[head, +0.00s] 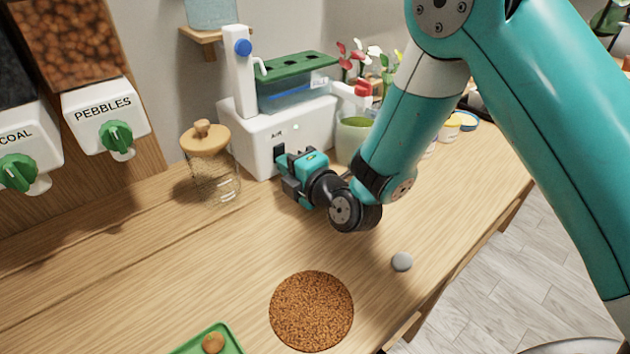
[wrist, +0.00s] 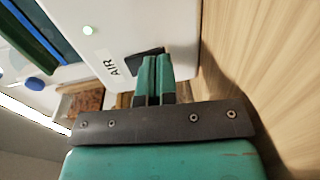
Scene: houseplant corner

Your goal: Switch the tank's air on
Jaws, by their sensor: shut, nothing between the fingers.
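The tank unit is a white box (head: 312,122) at the back of the bench, with a blue water tray under a green lid (head: 297,67) on top. Its front carries the label AIR above a black switch (head: 279,151). The switch also shows in the wrist view (wrist: 148,54), partly hidden behind my fingers. A small light (wrist: 88,30) on the box glows pale green. My gripper (head: 285,168) is shut and empty, with its fingertips (wrist: 152,62) at the switch. I cannot tell whether they touch it.
A glass jar with a cork lid (head: 206,140) stands left of the box. A green cup (head: 354,136) stands to its right. A round brown mat (head: 311,311), a grey stone (head: 402,262) and a green tray (head: 232,340) lie nearer. The bench between is clear.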

